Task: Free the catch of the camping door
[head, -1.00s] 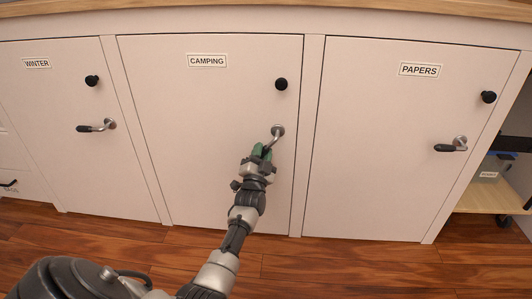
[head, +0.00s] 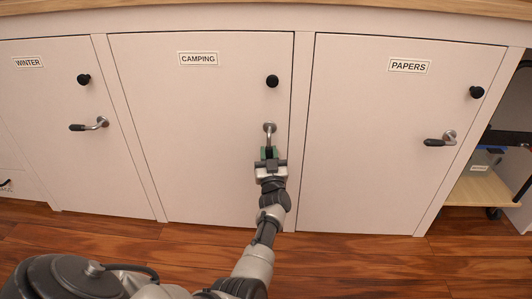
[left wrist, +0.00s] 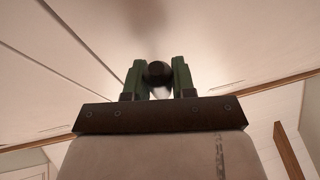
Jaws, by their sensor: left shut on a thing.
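The white camping door (head: 190,130) is in the middle of the head view, under its CAMPING label (head: 198,59). It looks shut in its frame. Its metal lever handle (head: 269,129) points almost straight down from its pivot near the door's right edge. My left gripper (head: 269,154) has its green fingers shut on the lever's lower end. In the left wrist view, the lever's dark round grip (left wrist: 158,73) sits between the two green fingers. My right gripper is not in view.
A black knob (head: 272,81) sits above the lever. The winter door (head: 50,140) is to the left and the papers door (head: 390,150) to the right, both with levers lying sideways. An open shelf (head: 485,188) is at far right. The wooden floor (head: 340,260) in front looks clear.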

